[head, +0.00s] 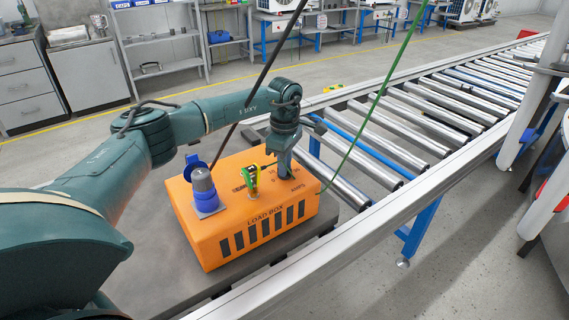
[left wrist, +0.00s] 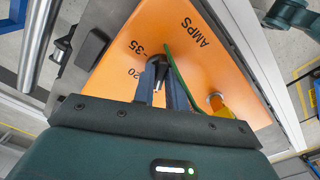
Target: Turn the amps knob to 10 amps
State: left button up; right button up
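The orange load box (head: 225,238) sits on a grey surface, with "LOAD BOX" and "AMPS" printed on it. My left gripper (head: 284,170) points down at the right part of its top, by the amps scale. In the left wrist view, the black amps knob (left wrist: 160,72) stands between the fingertips of my left gripper (left wrist: 160,78), which close in on both its sides. The marks "35" and "20" show left of the knob; the 10 mark cannot be made out, and the fingers partly hide the knob. My right gripper is not in view.
A blue-and-grey plug (head: 204,190) and a yellow-green connector (head: 252,178) stand on the box, left of the gripper. A green cable (head: 375,108) and a black cable (head: 258,85) cross nearby. A roller conveyor (head: 400,135) runs behind and to the right.

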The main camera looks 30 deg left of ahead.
pick_arm(q)
jog(key=o, duration=0.3)
jog(key=shift+o, duration=0.2)
notch_tip(320, 180, up, 13)
jog(key=shift+p, duration=0.35)
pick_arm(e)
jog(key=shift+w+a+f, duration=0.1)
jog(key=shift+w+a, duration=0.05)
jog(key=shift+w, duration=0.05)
pick_arm(q)
jog(key=shift+r, duration=0.1)
